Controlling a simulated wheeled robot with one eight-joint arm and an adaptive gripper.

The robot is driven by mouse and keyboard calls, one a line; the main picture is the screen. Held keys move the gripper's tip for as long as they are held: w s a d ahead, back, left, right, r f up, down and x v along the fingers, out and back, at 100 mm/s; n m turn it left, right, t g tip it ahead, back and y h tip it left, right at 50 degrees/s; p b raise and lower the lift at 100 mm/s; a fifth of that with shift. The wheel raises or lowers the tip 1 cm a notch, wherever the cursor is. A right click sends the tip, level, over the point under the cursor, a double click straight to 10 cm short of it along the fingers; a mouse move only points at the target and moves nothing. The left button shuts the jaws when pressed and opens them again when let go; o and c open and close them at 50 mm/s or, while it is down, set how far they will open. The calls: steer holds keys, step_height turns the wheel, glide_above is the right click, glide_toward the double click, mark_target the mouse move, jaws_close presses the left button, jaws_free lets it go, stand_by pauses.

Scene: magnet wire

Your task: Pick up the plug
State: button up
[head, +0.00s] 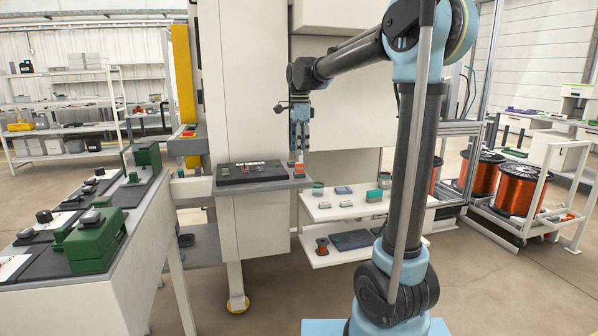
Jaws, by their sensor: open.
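A small orange piece (299,169), which looks like the plug, sits at the right end of the grey ledge on the white machine. My gripper (299,155) points straight down directly over it, with the fingertips at or just above its top. The fingers are open. At this size I cannot tell whether they touch the piece or stand around it. The lower part of the fingers and the top of the piece run together in the picture.
A black panel (236,178) lies on the ledge left of the plug. The white machine (243,90) rises behind. Shelves (347,212) with small parts stand below right. A bench with green fixtures (95,240) is at left. Wire spools (517,190) stand at right.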

mark_target(299, 164)
steer(key=shift+s+f, duration=0.2)
steer(key=shift+f, duration=1.55)
steer(key=shift+s+f, duration=0.15)
steer(key=shift+f, duration=1.55)
steer(key=shift+c, duration=0.3)
jaws_close()
